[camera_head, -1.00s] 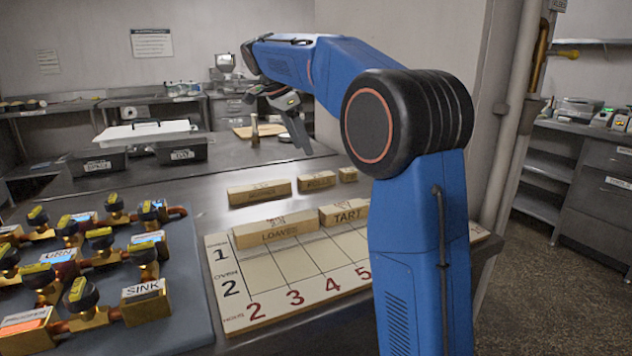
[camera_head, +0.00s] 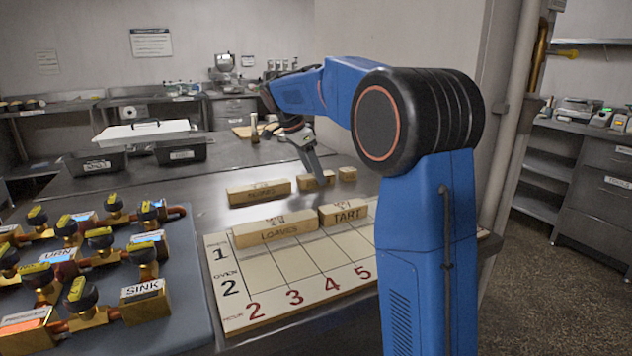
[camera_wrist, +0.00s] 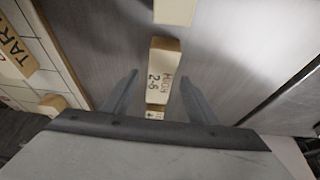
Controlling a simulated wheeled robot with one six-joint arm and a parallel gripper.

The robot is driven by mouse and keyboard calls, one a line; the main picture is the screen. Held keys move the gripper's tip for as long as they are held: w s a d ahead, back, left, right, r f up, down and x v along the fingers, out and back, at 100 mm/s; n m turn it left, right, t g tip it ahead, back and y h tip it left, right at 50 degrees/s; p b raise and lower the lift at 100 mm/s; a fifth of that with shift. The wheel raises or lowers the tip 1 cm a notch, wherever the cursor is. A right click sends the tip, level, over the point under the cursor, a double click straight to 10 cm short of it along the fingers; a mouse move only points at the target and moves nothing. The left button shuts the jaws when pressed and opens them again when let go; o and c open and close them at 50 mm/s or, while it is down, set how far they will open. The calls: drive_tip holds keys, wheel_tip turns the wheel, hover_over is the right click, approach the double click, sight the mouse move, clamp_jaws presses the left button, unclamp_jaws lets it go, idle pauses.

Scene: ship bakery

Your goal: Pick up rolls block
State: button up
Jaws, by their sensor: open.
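The rolls block (camera_head: 328,179) is the middle wooden block of the row behind the numbered board; its label is hard to read. My gripper (camera_head: 313,178) points down at this block and partly covers it. In the wrist view the same block (camera_wrist: 162,72) lies lengthwise, with "2-6" on its top, between and ahead of the fingers. My gripper (camera_wrist: 158,97) is open, one finger on each side of the block's near part, with gaps showing. Whether the fingertips are level with the block or above it, I cannot tell.
A longer block (camera_head: 259,193) and a small block (camera_head: 347,174) flank it on the steel counter. The board (camera_head: 270,268) holds the LOAVES block (camera_head: 275,230) and TART block (camera_head: 343,212). A valve panel (camera_head: 165,325) lies left. A bottle (camera_head: 254,128) stands behind.

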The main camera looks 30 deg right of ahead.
drive_tip(key=c, duration=1.2)
